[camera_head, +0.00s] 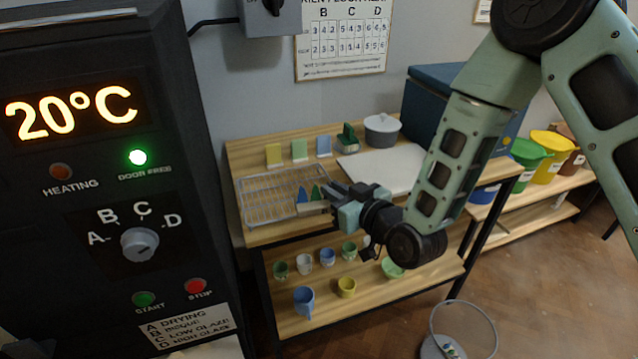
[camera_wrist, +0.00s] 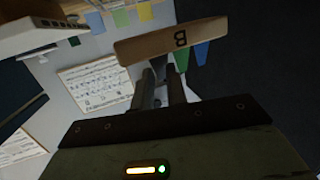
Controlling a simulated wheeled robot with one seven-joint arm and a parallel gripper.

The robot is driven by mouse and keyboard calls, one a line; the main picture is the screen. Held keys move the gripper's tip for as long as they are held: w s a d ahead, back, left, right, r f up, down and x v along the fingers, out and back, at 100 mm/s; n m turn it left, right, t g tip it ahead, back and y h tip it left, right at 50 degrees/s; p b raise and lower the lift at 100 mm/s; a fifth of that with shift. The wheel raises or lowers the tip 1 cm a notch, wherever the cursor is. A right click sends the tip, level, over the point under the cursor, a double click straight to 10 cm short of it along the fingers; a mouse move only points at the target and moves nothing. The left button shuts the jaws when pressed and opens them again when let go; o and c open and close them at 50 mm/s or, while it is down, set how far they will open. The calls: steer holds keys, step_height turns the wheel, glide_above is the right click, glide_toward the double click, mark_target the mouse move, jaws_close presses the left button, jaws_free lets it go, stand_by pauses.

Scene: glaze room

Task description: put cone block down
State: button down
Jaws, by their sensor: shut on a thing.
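The cone block is a pale wooden bar marked B (camera_wrist: 172,41), with a green cone (camera_wrist: 181,59) and a blue cone (camera_wrist: 201,53) on it. My gripper (camera_wrist: 161,78) is shut on the block. In the head view the block (camera_head: 312,208) shows small at the tip of my gripper (camera_head: 328,205), with its cones pointing up. It is over the right part of the wire rack (camera_head: 262,215) on the table. I cannot tell whether the block touches the rack. The fingers hide part of the block.
Yellow, green and blue tiles (camera_head: 299,151) stand behind the rack. Several cups (camera_head: 304,298) stand on the lower shelf. The black kiln panel (camera_head: 110,185) fills the left.

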steer(key=d+f+m+h, duration=0.2)
steer(key=d+f, duration=0.3)
steer(key=d, duration=0.3)
steer(key=d+f+m+t+h, duration=0.1)
steer(key=d+f+m+h, duration=0.1)
steer(key=d+f, duration=0.3)
steer(key=d+f+m+t+h, duration=0.1)
steer(key=d+f+h, duration=0.3)
steer(key=d, duration=0.8)
steer(key=shift+s+d+f+m+h, duration=0.3)
steer(key=shift+s+f+m, duration=0.2)
steer(key=shift+m, duration=0.3)
steer(key=shift+a, duration=0.1)
